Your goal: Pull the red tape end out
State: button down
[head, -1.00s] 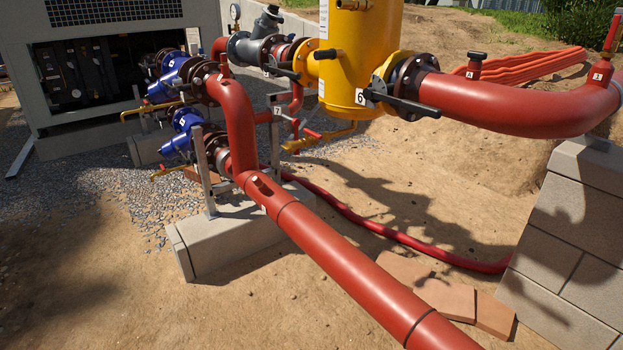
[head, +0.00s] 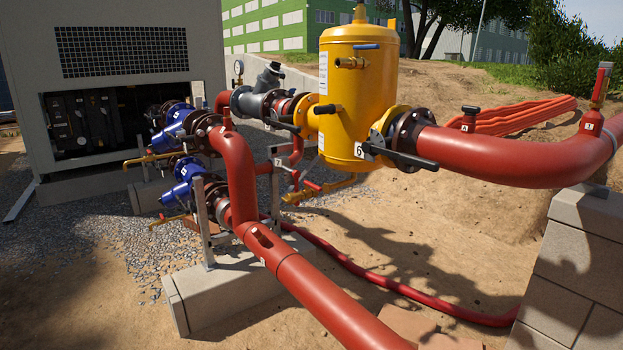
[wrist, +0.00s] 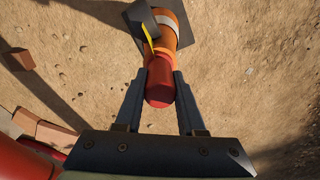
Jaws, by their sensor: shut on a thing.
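In the wrist view, my gripper (wrist: 161,76) has its two dark fingers on either side of a red, rounded piece (wrist: 159,88), which I take as the red tape end. The fingers are shut on it. Just beyond it is an orange cone (wrist: 178,40) with a white band and a dark base. My gripper and the cone are outside the head view.
In the head view, red pipes (head: 327,301), a yellow tank (head: 349,90) and blue pumps (head: 176,122) fill the middle. A block wall (head: 570,265) stands at right. Bricks (wrist: 50,133) lie at the wrist view's left; sandy ground is open at right.

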jog(key=shift+r+p, duration=0.7)
jog(key=shift+p, duration=0.2)
dwell(0.7)
notch_tip(320, 180, up, 5)
jog(key=p, duration=0.5)
jog(key=shift+r+p, duration=0.15)
jog(key=shift+p, duration=0.15)
jog(key=c, duration=1.2)
grip_release()
grip_shut()
